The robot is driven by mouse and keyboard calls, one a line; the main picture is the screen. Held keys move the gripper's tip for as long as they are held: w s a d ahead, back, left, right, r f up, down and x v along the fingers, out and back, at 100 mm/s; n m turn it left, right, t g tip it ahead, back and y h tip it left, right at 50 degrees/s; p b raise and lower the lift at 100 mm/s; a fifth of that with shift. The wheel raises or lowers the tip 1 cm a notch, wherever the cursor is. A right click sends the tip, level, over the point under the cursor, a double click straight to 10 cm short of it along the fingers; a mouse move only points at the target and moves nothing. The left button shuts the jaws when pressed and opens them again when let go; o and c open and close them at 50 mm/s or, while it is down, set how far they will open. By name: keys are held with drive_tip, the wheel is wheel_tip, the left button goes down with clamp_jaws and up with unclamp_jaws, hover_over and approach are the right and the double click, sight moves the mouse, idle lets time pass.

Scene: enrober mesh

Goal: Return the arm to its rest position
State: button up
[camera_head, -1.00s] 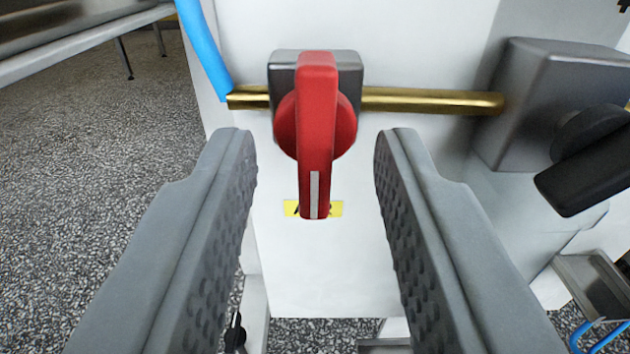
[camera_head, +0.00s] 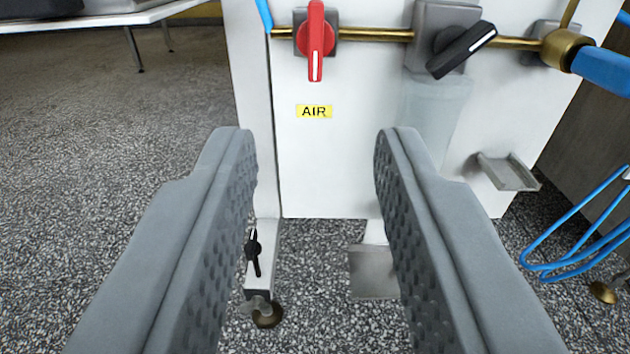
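My gripper (camera_head: 315,145) is open and empty, with its two grey fingers wide apart in the lower half of the view. Past the fingertips is a white panel (camera_head: 345,160). A red valve handle (camera_head: 316,45) sits on a grey block high on the panel, beyond and above the fingertips. The handle points straight down. A yellow AIR label (camera_head: 314,111) is on the panel below it. The fingers appear clear of the handle and the panel.
A brass pipe (camera_head: 375,35) runs across the panel to a grey box with a black handle (camera_head: 462,50) set at a slant. A small metal tray (camera_head: 508,172) juts out at right. Blue hose coils (camera_head: 575,235) hang at far right. Speckled floor (camera_head: 120,150) is open at left.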

idle(0.4)
drive_tip(key=s+a+r, duration=0.1)
drive_tip(key=s+r, duration=0.3)
drive_tip(key=r, duration=1.1)
drive_tip(key=s+a+r, duration=0.1)
drive_tip(key=s+r, duration=0.2)
drive_tip(key=r, duration=1.2)
drive_tip(key=s+a+r, duration=0.1)
drive_tip(key=s+r, duration=0.8)
drive_tip(key=s, duration=0.4)
drive_tip(key=s+r, duration=1)
drive_tip(key=s, duration=0.4)
drive_tip(key=shift+s+a+r+g, duration=0.25)
drive_tip(key=shift+s+a+g, duration=0.05)
drive_tip(key=shift+a, duration=0.05)
